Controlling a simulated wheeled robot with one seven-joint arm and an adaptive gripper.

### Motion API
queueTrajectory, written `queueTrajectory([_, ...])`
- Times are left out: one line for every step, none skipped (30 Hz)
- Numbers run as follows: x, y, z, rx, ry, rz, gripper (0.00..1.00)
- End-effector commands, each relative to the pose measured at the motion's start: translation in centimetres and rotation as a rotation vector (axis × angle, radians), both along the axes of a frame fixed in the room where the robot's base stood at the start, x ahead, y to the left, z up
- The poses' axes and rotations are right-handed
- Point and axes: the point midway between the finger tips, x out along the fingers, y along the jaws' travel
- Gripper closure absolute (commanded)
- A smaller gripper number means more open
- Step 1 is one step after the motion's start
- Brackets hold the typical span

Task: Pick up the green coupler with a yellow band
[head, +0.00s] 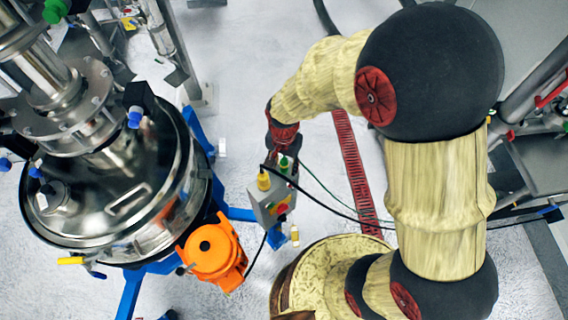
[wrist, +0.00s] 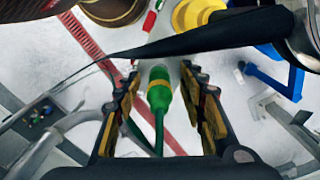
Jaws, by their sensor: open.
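The green coupler with a yellow band (wrist: 159,92) lies between the two fingers of my gripper (wrist: 161,76) in the wrist view. Its green cable runs back toward the palm. My gripper is open, with a finger on each side of the coupler and visible gaps between. In the head view the green coupler (head: 284,162) shows small at the top of a grey control box (head: 267,205), just below my gripper (head: 282,152). The fingertips are small and partly hidden there.
A yellow connector (head: 263,181) with a black cable sits beside the coupler on the box; the thick cable crosses the wrist view. A steel vessel (head: 120,185) and an orange motor (head: 212,250) stand to the left. A red floor grating (head: 352,160) runs behind.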

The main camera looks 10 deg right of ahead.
Motion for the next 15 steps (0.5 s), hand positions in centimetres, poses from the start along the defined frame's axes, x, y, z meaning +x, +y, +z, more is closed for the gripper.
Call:
queueTrajectory([0.03,0.01,-0.14,0.001,-0.001,0.0,0.59])
queueTrajectory([0.04,0.01,-0.17,0.0,-0.001,0.0,0.59])
queueTrajectory([0.05,0.02,-0.17,0.0,-0.001,0.0,0.59])
queueTrajectory([0.05,0.02,-0.16,0.0,-0.001,0.0,0.59])
queueTrajectory([0.05,0.02,-0.14,0.0,-0.001,0.0,0.59])
queueTrajectory([0.05,0.02,-0.14,0.0,-0.001,0.0,0.59])
queueTrajectory([0.05,0.02,-0.13,0.0,-0.001,0.0,0.59])
queueTrajectory([0.04,0.01,-0.13,0.0,-0.001,0.0,0.61])
queueTrajectory([0.04,0.01,-0.13,0.0,-0.001,0.0,0.63])
queueTrajectory([0.04,0.01,-0.12,0.0,-0.001,0.0,0.65])
queueTrajectory([0.04,0.01,-0.12,0.0,-0.001,0.0,0.67])
queueTrajectory([0.04,0.01,-0.12,0.0,-0.001,0.0,0.69])
queueTrajectory([0.04,0.01,-0.11,0.0,-0.001,0.0,0.71])
queueTrajectory([0.04,0.01,-0.12,0.0,-0.001,0.0,0.72])
queueTrajectory([0.04,0.01,-0.11,0.0,-0.001,0.0,0.75])
